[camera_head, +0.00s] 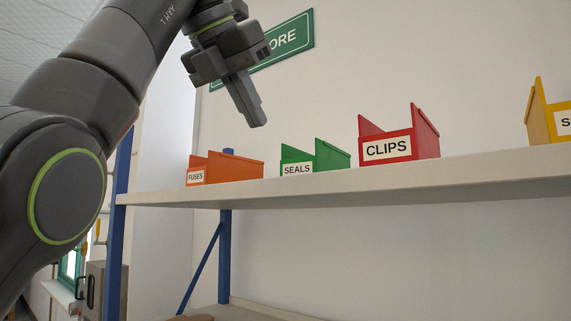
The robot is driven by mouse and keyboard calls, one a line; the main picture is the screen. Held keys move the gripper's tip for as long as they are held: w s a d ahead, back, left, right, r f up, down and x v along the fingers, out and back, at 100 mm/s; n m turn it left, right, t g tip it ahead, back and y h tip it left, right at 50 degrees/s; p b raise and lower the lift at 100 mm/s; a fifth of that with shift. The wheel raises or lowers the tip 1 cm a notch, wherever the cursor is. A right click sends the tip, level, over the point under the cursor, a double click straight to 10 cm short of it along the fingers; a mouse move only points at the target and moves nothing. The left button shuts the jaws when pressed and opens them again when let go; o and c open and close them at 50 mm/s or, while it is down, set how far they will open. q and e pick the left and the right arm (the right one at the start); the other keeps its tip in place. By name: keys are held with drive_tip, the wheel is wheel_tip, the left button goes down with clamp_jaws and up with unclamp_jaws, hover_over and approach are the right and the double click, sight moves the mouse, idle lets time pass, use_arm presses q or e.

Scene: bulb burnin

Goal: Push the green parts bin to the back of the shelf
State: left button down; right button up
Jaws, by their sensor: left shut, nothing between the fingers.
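The green parts bin (331,156), labelled SEALS, stands upright on the pale shelf (350,187), between an orange bin and a red bin. Its labelled front faces me. I see the shelf from slightly below, so the depth behind the bin is hidden. My left gripper (257,115) is shut and empty. It hangs above the shelf, up and to the left of the green bin in the picture, apart from it. My right gripper is not in the view.
An orange FUSES bin (232,168) stands left of the green bin, and a red CLIPS bin (399,147) right of it. A yellow bin (540,122) is at the far right. A blue post (121,200) supports the shelf's left end. A green sign (291,40) hangs behind my gripper.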

sight(291, 162)
use_arm(q)
drive_tip(key=x, duration=0.9)
drive_tip(key=shift+d, duration=0.1)
drive_tip(key=w+p, duration=0.1)
drive_tip(key=p, duration=0.1)
drive_tip(key=w+d+p, duration=0.1)
drive_tip(key=p, duration=0.1)
drive_tip(key=shift+w+d+r, duration=0.1)
drive_tip(key=shift+r, duration=0.25)
drive_tip(key=shift+w+d+f+p, duration=0.15)
drive_tip(key=shift+w+d+p, duration=0.2)
drive_tip(key=shift+w+p, duration=0.3)
drive_tip(key=shift+s, duration=0.1)
drive_tip(key=shift+f, duration=0.1)
